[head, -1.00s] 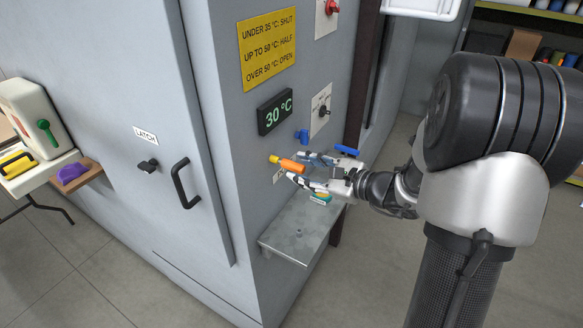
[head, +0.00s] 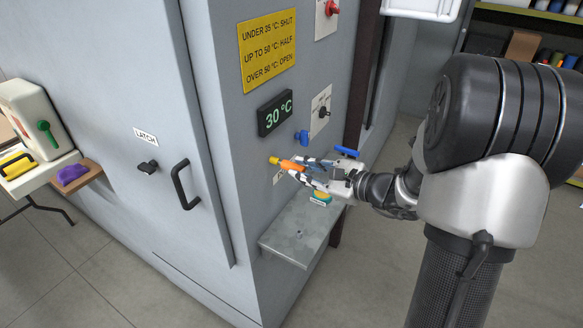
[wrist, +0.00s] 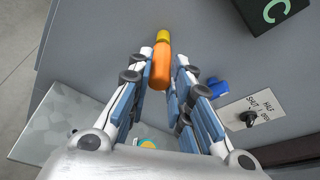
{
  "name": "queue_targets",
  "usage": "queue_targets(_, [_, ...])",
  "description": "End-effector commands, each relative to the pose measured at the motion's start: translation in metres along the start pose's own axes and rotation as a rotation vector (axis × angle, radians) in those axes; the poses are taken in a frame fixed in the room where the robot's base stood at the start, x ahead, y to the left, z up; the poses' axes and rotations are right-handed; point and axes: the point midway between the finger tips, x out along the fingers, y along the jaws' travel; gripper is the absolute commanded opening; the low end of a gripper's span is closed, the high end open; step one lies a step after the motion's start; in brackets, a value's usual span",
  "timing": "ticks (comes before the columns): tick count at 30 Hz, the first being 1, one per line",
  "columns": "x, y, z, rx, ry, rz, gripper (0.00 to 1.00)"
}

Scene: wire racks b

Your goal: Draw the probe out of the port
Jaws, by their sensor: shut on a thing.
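The probe (head: 291,165) has an orange handle and points at the grey cabinet wall. The yellow port (head: 274,160) is at its far end, against the wall. In the wrist view the orange probe (wrist: 161,68) lies between the fingertips, with the yellow port (wrist: 163,36) just beyond it. My gripper (head: 306,172) is shut on the orange handle; it also shows in the wrist view (wrist: 161,75). The probe and the yellow piece appear in line and touching. How deep the probe sits is hidden.
A metal shelf (head: 290,245) juts from the wall below my gripper. The cabinet door handle (head: 184,185) is at left.

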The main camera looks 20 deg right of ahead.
Motion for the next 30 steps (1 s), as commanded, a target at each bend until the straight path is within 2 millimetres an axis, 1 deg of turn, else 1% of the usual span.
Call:
queue_targets(2, [0.0, 0.0, 0.0, 0.0, 0.0, 0.0, 0.0])
queue_targets(11, [-0.001, 0.0, -0.001, 0.0, 0.0, -0.001, 0.0])
queue_targets(30, [-0.024, -0.001, -0.008, 0.0, 0.0, -0.001, 0.0])
